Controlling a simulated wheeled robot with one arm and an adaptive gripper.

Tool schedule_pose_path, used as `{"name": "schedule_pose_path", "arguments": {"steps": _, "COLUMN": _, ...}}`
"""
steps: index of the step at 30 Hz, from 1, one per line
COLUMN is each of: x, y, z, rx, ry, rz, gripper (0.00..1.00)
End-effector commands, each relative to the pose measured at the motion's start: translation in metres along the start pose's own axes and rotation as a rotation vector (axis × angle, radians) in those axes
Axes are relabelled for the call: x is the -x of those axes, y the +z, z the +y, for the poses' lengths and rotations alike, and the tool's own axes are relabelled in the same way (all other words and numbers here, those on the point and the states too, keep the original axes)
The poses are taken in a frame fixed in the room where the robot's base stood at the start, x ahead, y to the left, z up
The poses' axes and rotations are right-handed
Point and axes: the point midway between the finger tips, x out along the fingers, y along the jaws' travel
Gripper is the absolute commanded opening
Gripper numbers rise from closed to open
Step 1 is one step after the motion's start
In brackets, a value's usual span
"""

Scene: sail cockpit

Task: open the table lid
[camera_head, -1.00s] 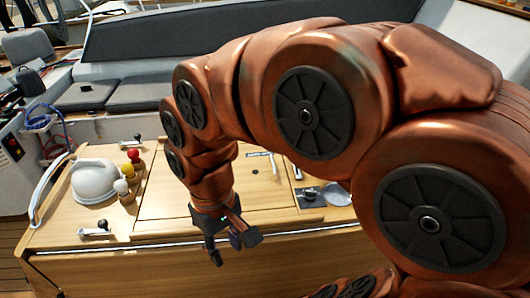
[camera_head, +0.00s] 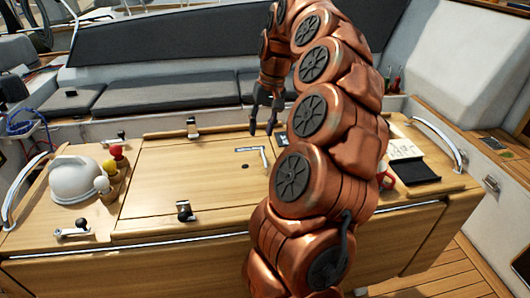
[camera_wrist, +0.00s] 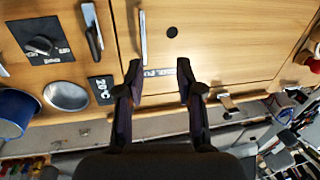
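The table lid (camera_head: 185,165) is a flat light-wood panel in the middle of the cockpit table, lying closed and flush. It has a small dark hole (camera_head: 245,166). One latch (camera_head: 191,128) sits at its back edge and another (camera_head: 184,211) at its front edge. My gripper (camera_head: 261,130) is open and empty, pointing down near the lid's back right part. In the wrist view the two fingers (camera_wrist: 159,72) stand apart over the lid (camera_wrist: 215,40), with a pale label and a thin metal bar between or near them. Contact cannot be told. My arm hides the table right of the lid.
A white domed object (camera_head: 75,180) and several coloured-knobbed pegs (camera_head: 110,170) stand on the table's left. A dark pad (camera_head: 413,172) and paper (camera_head: 403,150) lie on the right. Metal rails (camera_head: 437,142) rise at both table ends. A grey bench (camera_head: 175,92) is behind.

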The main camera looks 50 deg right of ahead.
Motion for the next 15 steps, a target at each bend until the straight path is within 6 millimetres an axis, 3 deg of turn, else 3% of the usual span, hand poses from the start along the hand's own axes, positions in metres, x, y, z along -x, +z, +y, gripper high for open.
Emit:
{"name": "schedule_pose_path", "arguments": {"steps": 1, "x": -0.003, "y": -0.004, "z": 0.011, "rx": -0.026, "ry": 0.0, "rz": 0.003, "gripper": 0.36}}
{"name": "schedule_pose_path", "arguments": {"steps": 5, "x": -0.004, "y": -0.008, "z": 0.025, "rx": -0.057, "ry": -0.001, "rz": 0.006, "gripper": 0.36}}
{"name": "schedule_pose_path", "arguments": {"steps": 15, "x": -0.026, "y": -0.008, "z": 0.027, "rx": -0.062, "ry": -0.001, "rz": 0.004, "gripper": 0.36}}
